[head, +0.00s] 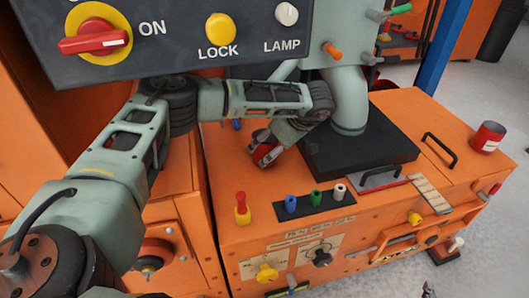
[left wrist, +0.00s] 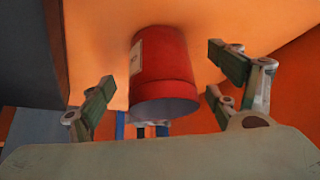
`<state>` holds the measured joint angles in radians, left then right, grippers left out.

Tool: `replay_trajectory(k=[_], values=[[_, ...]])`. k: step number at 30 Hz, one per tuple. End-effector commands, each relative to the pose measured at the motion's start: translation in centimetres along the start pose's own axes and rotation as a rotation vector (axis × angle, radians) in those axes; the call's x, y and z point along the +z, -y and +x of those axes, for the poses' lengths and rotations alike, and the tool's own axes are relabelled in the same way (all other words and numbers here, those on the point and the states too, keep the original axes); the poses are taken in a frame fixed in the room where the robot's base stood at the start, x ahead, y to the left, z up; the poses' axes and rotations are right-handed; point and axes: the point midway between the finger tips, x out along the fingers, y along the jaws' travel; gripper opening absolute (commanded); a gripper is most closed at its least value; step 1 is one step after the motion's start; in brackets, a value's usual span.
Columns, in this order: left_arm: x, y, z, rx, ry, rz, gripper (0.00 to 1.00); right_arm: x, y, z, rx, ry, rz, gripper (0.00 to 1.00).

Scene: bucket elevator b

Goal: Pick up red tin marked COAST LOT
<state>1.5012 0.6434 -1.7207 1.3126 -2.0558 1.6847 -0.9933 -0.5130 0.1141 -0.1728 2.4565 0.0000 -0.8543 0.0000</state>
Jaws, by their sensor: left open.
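A red tin (left wrist: 162,75) with a pale label (left wrist: 136,58) stands in the middle of the left wrist view, between the spread fingers of my open left gripper (left wrist: 160,95). I see a gap on both sides of it. In the head view this red tin (head: 265,150) shows only partly beside my left gripper (head: 272,148), on the orange cabinet top. Another red tin (head: 488,137) with a pale label stands at the cabinet's far right. I cannot read either label.
The orange cabinet (head: 235,165) carries a dark plinth with a grey pipe (head: 348,100) close to my left gripper. Coloured pegs (head: 314,197) and a red-yellow switch (head: 242,208) stand at its front edge. A dark control panel (head: 180,50) hangs above my arm.

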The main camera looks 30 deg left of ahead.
Motion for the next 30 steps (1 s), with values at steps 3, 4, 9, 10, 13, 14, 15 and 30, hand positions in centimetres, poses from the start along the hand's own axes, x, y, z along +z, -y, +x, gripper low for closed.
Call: replay_trajectory(k=[3,4,9,10,13,14,15,30], values=[[0.1,0.1,1.5,-0.001,0.000,-0.001,0.83,-2.0,0.3,0.4,-0.006,-0.100,0.000,0.33],[0.0,0.0,1.8,0.000,0.000,-0.001,0.83,-2.4,0.3,0.4,-0.007,-0.120,0.000,0.33],[-0.1,0.0,2.7,0.000,-0.001,-0.001,0.83,-4.1,0.5,0.3,-0.011,-0.193,0.000,0.33],[-0.1,0.0,2.7,0.001,-0.001,0.000,0.83,-4.2,0.5,0.3,-0.012,-0.197,0.000,0.33],[-0.1,0.0,2.7,0.001,0.000,0.000,0.83,-4.3,0.6,0.2,-0.012,-0.202,0.000,0.33],[-0.1,0.0,2.7,0.001,0.000,0.000,0.83,-4.3,0.6,0.2,-0.012,-0.201,0.000,0.33],[-0.1,0.0,2.7,0.001,0.000,0.000,0.83,-4.3,0.6,0.2,-0.012,-0.201,0.000,0.33],[0.0,0.0,2.7,0.001,0.000,0.000,0.44,-4.2,0.5,0.3,-0.011,-0.199,0.000,0.33]])
